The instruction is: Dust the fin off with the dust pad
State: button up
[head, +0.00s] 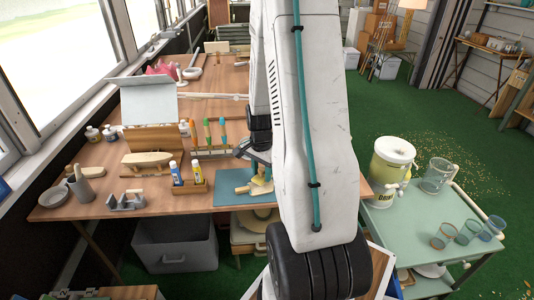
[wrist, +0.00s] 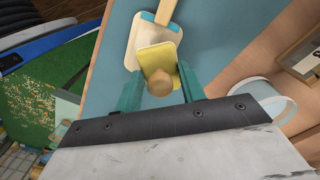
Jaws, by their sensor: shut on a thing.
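The dust pad (wrist: 156,56) is a yellow slab with a round wooden knob. My gripper (wrist: 160,85) is shut on the knob, with a teal finger on each side. Beyond the pad, a pale flat piece with blue patches and a tan stem, probably the fin (wrist: 139,38), lies on the blue mat (wrist: 112,45). The pad overlaps part of it in the wrist view; I cannot tell whether they touch. In the head view, the pad (head: 261,186) shows small over the mat (head: 228,199), beside my arm. Dust on the piece is too small to tell.
The wooden workbench (head: 240,82) holds a rack of glue bottles (head: 188,187), a grey clamp-like tool (head: 126,201) and a mortar (head: 58,196) left of the mat. My arm hides the bench's right part.

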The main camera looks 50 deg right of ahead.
jog(key=shift+w+r, duration=0.1)
jog(key=shift+r, duration=3.2)
jog(key=shift+d, duration=0.1)
